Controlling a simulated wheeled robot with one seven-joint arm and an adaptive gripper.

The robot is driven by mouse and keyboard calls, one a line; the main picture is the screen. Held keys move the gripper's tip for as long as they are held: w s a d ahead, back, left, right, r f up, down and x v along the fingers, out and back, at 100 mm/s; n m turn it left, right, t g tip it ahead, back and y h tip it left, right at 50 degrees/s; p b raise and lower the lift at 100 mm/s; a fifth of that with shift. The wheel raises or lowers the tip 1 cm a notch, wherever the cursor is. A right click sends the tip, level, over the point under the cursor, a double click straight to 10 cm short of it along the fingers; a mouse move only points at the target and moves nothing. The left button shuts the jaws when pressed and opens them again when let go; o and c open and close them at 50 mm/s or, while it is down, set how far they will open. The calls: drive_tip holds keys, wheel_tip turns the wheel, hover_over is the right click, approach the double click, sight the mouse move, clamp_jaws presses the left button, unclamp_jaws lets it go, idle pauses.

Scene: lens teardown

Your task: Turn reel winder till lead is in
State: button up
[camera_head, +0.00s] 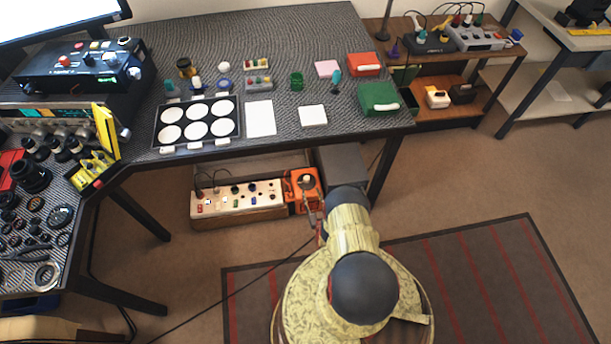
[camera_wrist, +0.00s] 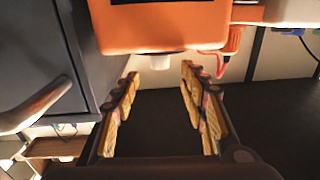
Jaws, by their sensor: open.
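The orange reel winder (camera_head: 304,182) stands under the dark table, with a dark round part and a pale knob on its top. In the wrist view the orange body (camera_wrist: 165,27) fills the upper middle, and a pale knob (camera_wrist: 167,63) sticks out of it towards my fingers. A red-orange lead (camera_wrist: 233,52) hangs in a loop beside it. My gripper (camera_wrist: 160,74) is open, its two fingers on either side of the knob's line, with a gap on both sides. No contact shows. In the head view my arm largely hides the gripper.
A white power strip box (camera_head: 237,201) with several switches stands left of the winder. A grey cabinet (camera_head: 342,166) stands close on its right; its side (camera_wrist: 45,55) and handle fill the wrist view's left. The table edge (camera_head: 290,150) runs overhead. A thin cable crosses the open floor.

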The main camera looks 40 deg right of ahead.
sight(307, 181)
drive_tip(key=b+x, duration=0.2)
drive_tip(key=x, duration=0.6)
drive_tip(key=shift+c, duration=1.3)
drive_tip(key=c, duration=0.8)
clamp_jaws()
